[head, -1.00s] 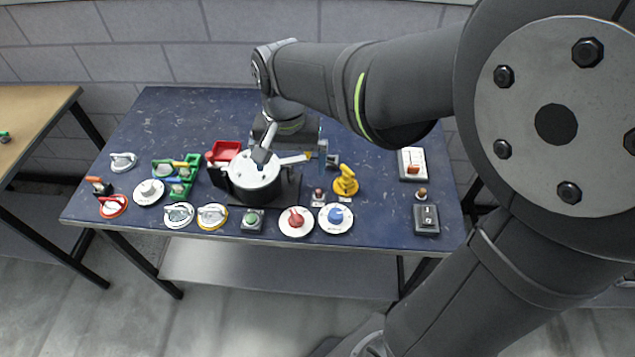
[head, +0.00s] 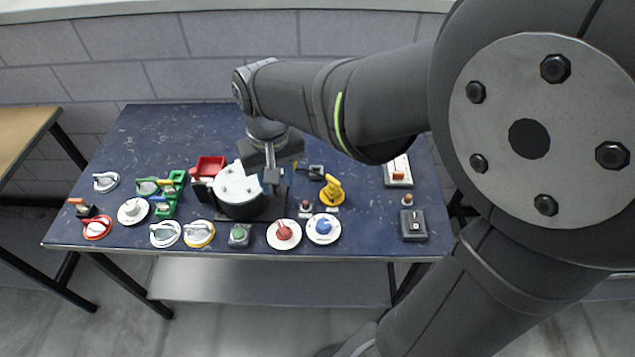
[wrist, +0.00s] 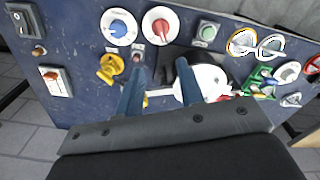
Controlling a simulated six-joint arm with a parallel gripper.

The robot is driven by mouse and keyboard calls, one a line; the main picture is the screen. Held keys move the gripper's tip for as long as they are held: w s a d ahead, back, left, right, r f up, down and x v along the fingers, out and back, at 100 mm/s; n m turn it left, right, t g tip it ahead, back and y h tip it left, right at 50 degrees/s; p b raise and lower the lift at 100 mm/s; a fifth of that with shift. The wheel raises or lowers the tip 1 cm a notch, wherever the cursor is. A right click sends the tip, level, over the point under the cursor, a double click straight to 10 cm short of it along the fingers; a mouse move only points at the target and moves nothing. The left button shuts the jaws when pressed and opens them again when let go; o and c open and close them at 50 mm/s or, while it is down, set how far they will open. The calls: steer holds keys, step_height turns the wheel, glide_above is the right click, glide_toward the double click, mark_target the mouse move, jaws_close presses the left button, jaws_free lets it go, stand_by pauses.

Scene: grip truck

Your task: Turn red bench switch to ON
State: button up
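A red knob (head: 284,231) sits on a round white dial near the front edge of the blue bench; it also shows in the wrist view (wrist: 160,27). Its lettering is too small to read. A second switch, with a red ring (head: 97,228), lies at the bench's front left. My gripper (head: 271,180) is above the bench, behind the red knob and by the right side of a white drum. In the wrist view, the gripper's two fingers (wrist: 161,68) are apart with nothing held between them. The red knob lies beyond the fingertips, untouched.
A blue knob dial (head: 323,227) is right of the red one, and a green button box (head: 239,235) is left. The white drum (head: 238,184) stands close behind. A yellow knob (head: 332,190) stands at right. The bench is clearer toward the back.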

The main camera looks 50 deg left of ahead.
mark_target(284, 229)
steer(key=shift+n, duration=0.5)
step_height(284, 229, down, 18)
steer(key=shift+r, duration=0.2)
jaws_close()
